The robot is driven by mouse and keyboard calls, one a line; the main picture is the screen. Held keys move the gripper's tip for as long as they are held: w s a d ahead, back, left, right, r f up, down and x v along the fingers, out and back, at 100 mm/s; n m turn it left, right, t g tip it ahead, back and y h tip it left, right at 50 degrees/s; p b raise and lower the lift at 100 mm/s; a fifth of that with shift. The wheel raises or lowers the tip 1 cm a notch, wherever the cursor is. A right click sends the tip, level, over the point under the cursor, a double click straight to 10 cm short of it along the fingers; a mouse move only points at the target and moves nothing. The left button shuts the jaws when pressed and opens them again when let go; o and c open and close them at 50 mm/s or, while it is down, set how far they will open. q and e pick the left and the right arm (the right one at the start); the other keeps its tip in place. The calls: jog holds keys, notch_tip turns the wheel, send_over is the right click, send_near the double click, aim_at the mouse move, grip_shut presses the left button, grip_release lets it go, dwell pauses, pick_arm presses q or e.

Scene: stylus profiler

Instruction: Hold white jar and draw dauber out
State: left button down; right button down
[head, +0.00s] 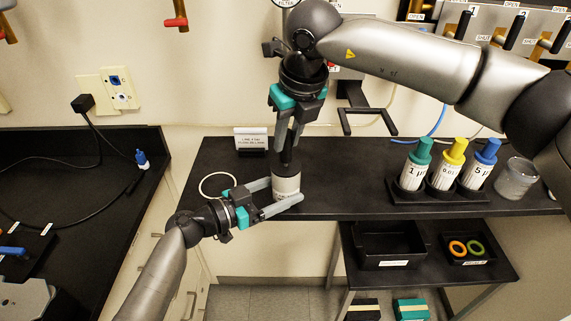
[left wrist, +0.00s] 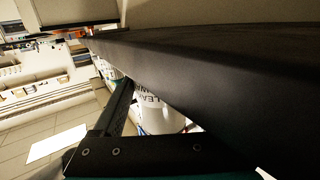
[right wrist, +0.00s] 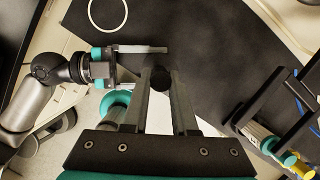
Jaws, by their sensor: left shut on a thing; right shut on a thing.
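The white jar (head: 287,186) stands upright near the front edge of the black shelf. My left gripper (head: 286,192) is shut around its body from the left. In the left wrist view the jar (left wrist: 158,112) shows between the finger and the dark shelf edge, with partly readable lettering. The black dauber top (head: 287,158) rises from the jar's mouth. My right gripper (head: 290,146) points down from above and is shut on it. In the right wrist view the round black dauber top (right wrist: 161,78) sits between the fingertips. Whether the dauber is still seated is hidden.
A black rack (head: 440,190) holds bottles with green, yellow and blue caps on the right of the shelf, beside a clear jar (head: 515,178). A small sign (head: 251,139) stands behind. A white ring (head: 216,185) lies left of the jar. Black trays (head: 388,245) are below.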

pick_arm(q)
jog(key=shift+s+f, duration=0.1)
jog(key=shift+f, duration=0.25)
pick_arm(e)
jog(key=shift+r, duration=0.7)
jog(key=shift+r, duration=4.65)
jog(key=shift+r, duration=2.5)
pick_arm(q)
jog(key=shift+c, duration=1.2)
grip_release()
jog(key=shift+o, duration=1.2)
jog(key=shift+r, duration=0.25)
jog(key=shift+a, duration=0.1)
jog(key=v, duration=1.1)
jog(key=shift+s+a, duration=0.25)
jog(key=shift+a, duration=0.05)
